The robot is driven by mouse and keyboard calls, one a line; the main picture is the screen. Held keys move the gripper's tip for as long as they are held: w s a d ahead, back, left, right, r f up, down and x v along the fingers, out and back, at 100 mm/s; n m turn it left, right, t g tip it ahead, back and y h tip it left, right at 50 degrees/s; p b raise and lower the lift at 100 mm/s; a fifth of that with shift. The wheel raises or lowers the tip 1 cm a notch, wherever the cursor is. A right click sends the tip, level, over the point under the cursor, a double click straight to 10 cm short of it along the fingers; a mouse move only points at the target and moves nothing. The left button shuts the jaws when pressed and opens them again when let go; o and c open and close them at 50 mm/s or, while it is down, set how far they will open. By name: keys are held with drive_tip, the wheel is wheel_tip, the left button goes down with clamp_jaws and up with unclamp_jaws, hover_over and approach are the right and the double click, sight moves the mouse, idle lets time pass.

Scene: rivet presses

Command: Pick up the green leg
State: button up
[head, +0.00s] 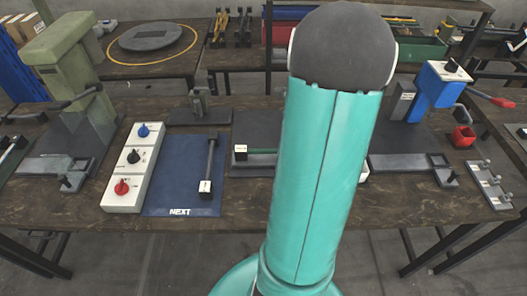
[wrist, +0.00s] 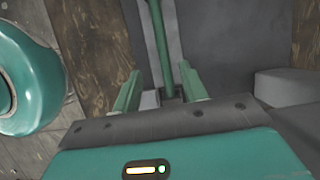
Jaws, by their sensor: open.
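The green leg is a thin green rod (head: 262,151) lying on a dark grey mat (head: 258,127) in the head view. A block with a white label (head: 241,153) is at its left end, and my arm hides its right part. In the wrist view a green rod (wrist: 164,45) runs down the picture to a dark end between my fingers. My gripper (wrist: 160,88) is open, with one green finger on each side of the rod's line. The rod looks ungripped; I cannot tell whether the fingers touch it. My gripper is hidden in the head view.
A blue mat (head: 165,180) marked NEXT holds a dark leg (head: 209,165). Left of it stands a white box with knobs (head: 122,187). A green press (head: 65,60) is at the left, a blue press (head: 435,88) and red bin (head: 463,138) at the right.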

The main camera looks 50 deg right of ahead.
sight(274, 153)
drive_tip(key=shift+d+f, duration=0.1)
drive_tip(key=shift+f, duration=0.4)
drive_tip(key=x, duration=0.6)
drive_tip(key=shift+w+d+f, duration=0.15)
drive_tip(key=shift+f, duration=0.25)
clamp_jaws()
